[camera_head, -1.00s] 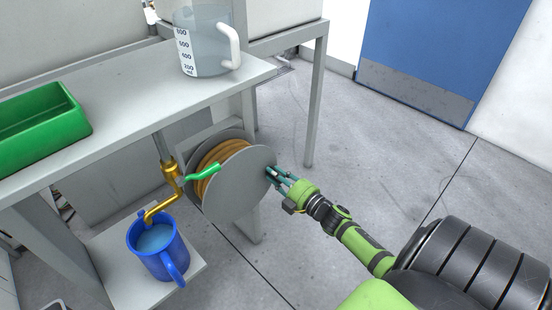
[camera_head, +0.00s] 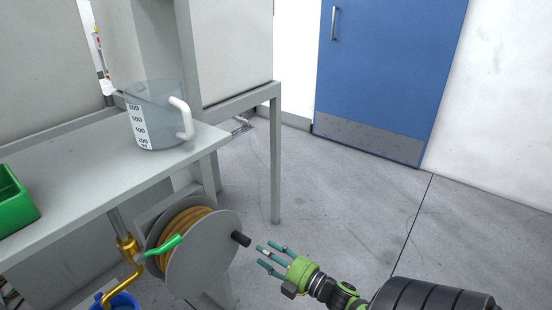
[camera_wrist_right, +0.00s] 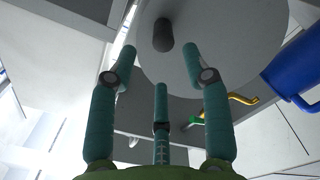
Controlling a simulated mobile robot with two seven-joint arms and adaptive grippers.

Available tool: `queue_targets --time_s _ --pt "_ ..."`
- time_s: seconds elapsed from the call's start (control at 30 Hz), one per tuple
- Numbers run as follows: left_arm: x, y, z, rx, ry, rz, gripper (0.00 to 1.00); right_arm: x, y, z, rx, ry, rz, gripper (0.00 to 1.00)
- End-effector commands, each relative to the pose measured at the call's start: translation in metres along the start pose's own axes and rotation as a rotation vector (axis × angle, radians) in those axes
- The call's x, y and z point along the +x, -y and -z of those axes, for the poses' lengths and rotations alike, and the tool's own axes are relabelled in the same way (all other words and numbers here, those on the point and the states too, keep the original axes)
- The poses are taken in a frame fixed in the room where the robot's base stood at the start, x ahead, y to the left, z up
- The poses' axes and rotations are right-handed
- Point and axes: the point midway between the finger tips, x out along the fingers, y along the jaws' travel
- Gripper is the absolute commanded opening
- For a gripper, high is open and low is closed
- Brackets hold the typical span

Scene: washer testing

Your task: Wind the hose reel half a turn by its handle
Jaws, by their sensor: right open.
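The hose reel (camera_head: 204,262) is a grey disc with an orange-brown hose (camera_head: 183,231) wound behind it, below the bench. Its dark handle (camera_head: 241,239) sticks out from the disc near the right edge. In the right wrist view the handle (camera_wrist_right: 163,35) stands on the grey disc (camera_wrist_right: 225,45), beyond and between the fingertips. My right gripper (camera_head: 269,257) is open and empty, its teal fingers pointing left toward the reel. It is just right of the handle and slightly lower, apart from it. My left gripper is not in view.
A brass tap (camera_head: 126,262) with a green lever (camera_head: 165,246) is left of the reel, over a blue jug (camera_head: 122,301). A clear measuring jug (camera_head: 155,115) and green bin (camera_head: 14,204) stand on the bench (camera_head: 85,165). The floor to the right is free.

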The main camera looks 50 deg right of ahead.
Motion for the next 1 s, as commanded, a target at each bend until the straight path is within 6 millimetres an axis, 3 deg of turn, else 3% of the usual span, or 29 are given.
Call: queue_targets --time_s 0.1,0.23,0.87,1.0 --pt "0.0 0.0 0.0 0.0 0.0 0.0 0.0 -0.017 0.0 0.0 -0.001 0.001 0.001 0.49" --pt "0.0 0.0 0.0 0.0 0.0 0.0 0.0 -0.025 -0.001 0.0 -0.001 0.0 -0.001 0.49" --pt "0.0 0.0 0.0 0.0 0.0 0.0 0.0 -0.026 0.0 -0.001 0.002 0.003 0.0 0.49" --pt "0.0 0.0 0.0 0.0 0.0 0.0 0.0 -0.026 0.028 -0.015 0.085 0.085 0.032 0.49"
